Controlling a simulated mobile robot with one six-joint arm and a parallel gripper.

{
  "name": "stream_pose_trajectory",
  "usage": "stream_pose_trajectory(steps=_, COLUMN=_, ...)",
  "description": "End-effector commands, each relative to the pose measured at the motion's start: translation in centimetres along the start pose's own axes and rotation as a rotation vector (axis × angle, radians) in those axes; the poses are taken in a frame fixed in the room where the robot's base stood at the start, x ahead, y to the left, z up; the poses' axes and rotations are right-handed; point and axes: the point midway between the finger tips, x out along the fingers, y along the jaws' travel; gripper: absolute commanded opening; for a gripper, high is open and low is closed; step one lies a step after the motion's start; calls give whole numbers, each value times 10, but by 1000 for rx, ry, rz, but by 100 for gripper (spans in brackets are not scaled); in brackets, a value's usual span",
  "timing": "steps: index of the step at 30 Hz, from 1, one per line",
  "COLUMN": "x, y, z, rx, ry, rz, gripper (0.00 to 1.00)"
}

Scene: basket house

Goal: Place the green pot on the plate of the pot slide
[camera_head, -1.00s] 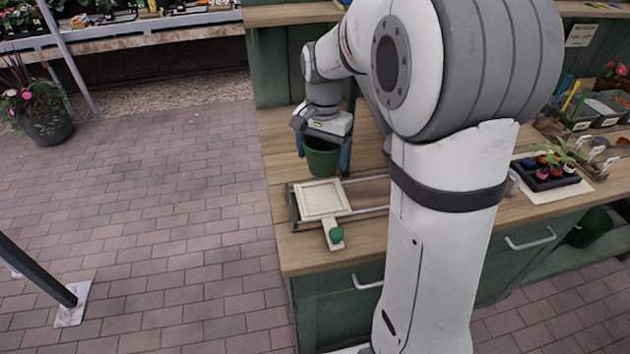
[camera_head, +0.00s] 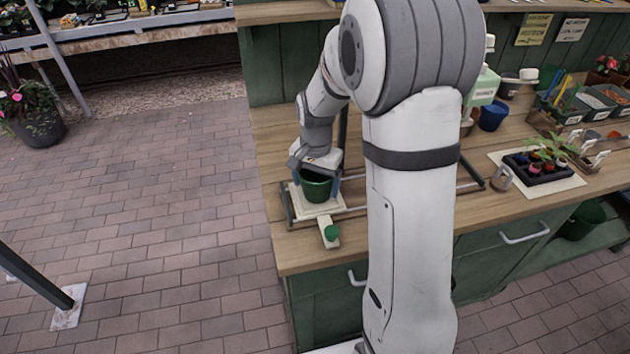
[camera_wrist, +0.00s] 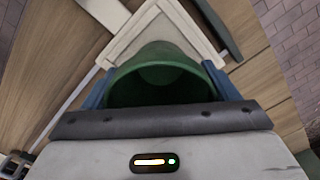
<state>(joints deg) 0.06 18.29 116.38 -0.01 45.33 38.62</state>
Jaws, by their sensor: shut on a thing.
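The green pot (camera_head: 316,187) is upright between the blue fingers of my gripper (camera_head: 317,186), which is shut on it. The pot is over the pale square plate (camera_head: 303,208) of the pot slide; I cannot tell whether its base touches the plate. In the wrist view the pot (camera_wrist: 158,75) fills the space between the fingers, with the plate (camera_wrist: 180,18) beyond and under it. The slide's handle with a green knob (camera_head: 332,232) points toward the front edge of the bench. The slide's rails (camera_head: 440,190) run to the right, partly hidden by my arm.
The wooden bench (camera_head: 285,254) ends at a left edge close to the slide.

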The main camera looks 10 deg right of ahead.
Motion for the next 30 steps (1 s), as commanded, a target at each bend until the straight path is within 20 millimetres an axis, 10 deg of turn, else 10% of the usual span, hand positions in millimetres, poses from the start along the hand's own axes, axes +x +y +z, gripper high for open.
stream_pose_trajectory(steps=3, x=3, y=0, z=0, rx=0, ry=0, rz=0, gripper=60)
stream_pose_trajectory(steps=4, x=3, y=0, z=0, rx=0, ry=0, rz=0, gripper=82)
stream_pose_trajectory(steps=11, x=2, y=0, z=0, rx=-1, ry=0, rz=0, gripper=100)
stream_pose_trajectory(steps=21, x=-6, y=-1, z=0, rx=-1, ry=2, rz=-1, gripper=100)
stream_pose_trajectory(steps=30, x=-65, y=-1, z=0, rx=-2, ry=5, rz=-4, gripper=100)
